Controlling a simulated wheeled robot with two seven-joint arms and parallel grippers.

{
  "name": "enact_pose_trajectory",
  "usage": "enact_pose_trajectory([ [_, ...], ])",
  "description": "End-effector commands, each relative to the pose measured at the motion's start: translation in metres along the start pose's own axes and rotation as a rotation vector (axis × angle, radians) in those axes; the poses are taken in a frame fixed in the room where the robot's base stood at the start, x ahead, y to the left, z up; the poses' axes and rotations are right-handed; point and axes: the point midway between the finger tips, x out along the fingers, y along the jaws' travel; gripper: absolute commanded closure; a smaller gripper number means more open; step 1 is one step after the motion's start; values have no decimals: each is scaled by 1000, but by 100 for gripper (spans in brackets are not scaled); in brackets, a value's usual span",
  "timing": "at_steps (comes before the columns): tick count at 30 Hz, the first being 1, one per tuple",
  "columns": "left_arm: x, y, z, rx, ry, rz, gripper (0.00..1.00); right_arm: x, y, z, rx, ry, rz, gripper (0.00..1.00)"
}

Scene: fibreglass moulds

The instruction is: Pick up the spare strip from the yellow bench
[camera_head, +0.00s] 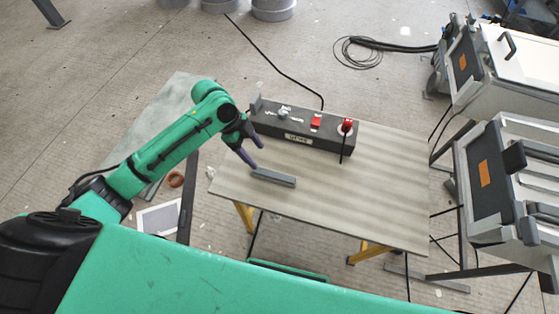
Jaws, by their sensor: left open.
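The spare strip (273,177) is a short, dark grey bar lying flat on the table top, near its left front edge. The bench (380,205) has a pale, wood-grained top on yellow legs. My left gripper (249,150) has purple-grey fingers and hangs over the left side of the bench. It is open, with one fingertip close to the left end of the strip. I cannot tell whether it touches the strip. My right gripper is not in view.
A black control box (298,128) with red switches stands along the back of the bench, with a cable behind it. White machines (515,170) with orange labels stand at the right. The bench's right half is clear. A coiled hose (365,50) lies on the floor behind.

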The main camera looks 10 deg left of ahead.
Motion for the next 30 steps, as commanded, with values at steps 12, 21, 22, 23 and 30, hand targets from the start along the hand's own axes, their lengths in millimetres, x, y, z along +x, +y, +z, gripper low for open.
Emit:
enact_pose_trajectory([
  [12,66,5,-2,76,5,39,28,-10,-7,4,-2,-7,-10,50],
  [21,112,3,-3,74,5,37,28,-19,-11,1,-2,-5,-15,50],
  [22,119,3,-2,73,5,37,28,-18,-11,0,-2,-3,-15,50],
  [23,125,3,-2,74,6,36,28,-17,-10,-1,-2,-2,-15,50],
  [30,135,3,-1,77,4,33,28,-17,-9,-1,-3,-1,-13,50],
])
